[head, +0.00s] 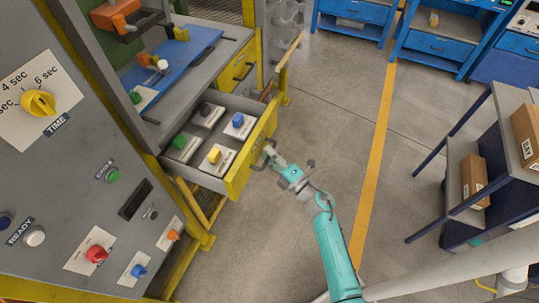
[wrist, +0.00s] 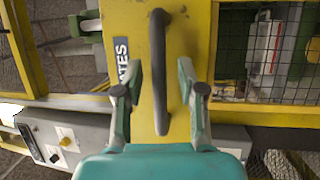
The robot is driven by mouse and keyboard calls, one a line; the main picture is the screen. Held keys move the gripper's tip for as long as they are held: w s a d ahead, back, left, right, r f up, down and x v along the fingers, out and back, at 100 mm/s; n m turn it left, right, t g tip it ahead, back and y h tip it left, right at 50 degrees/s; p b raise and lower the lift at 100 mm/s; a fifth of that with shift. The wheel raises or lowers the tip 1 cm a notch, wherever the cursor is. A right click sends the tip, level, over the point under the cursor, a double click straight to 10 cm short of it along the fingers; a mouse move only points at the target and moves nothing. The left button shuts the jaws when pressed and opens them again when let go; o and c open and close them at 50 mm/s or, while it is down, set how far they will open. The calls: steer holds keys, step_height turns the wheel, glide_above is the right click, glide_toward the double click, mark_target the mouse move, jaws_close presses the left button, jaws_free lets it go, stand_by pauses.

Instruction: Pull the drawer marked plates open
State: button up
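The drawer (head: 232,108) stands pulled out from the bench, with several white plates bearing coloured knobs inside. In the wrist view, its yellow front (wrist: 145,100) carries a label (wrist: 121,60) reading "ATES", its start hidden or cut off. The dark bar handle (wrist: 158,70) shows on that front; it also appears in the head view (head: 258,166). My gripper (wrist: 159,75) is at the drawer front, with its fingers apart on either side of the handle. The handle lies between them with gaps showing. I cannot tell how deep the fingers reach around it.
Another yellow drawer front (head: 238,65) is shut farther along the bench. A grey control panel (head: 75,190) with knobs and buttons stands at the left. A shelf rack with cardboard boxes (head: 474,180) stands at the right. The floor between, with a yellow line (head: 375,165), is clear.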

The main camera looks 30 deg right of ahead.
steer(key=v, duration=1.1)
steer(key=shift+s, duration=0.35)
steer(key=shift+d+f, duration=0.1)
steer(key=s+a+r+m+g+h, duration=0.1)
steer(key=s+a+r+m, duration=0.2)
steer(key=s+m, duration=0.3)
steer(key=s+a+r+m+g+h, duration=0.2)
steer(key=s+a+r+m, duration=0.2)
steer(key=s, duration=1)
steer(key=s+a+r+m+g+h, duration=0.1)
steer(key=s+a+r+m, duration=0.3)
steer(key=s+m, duration=0.5)
steer(key=shift+s+a+r+m+g, duration=0.3)
steer(key=shift+s+r+m, duration=0.1)
steer(key=shift+s+r, duration=0.25)
stand_by(2.9)
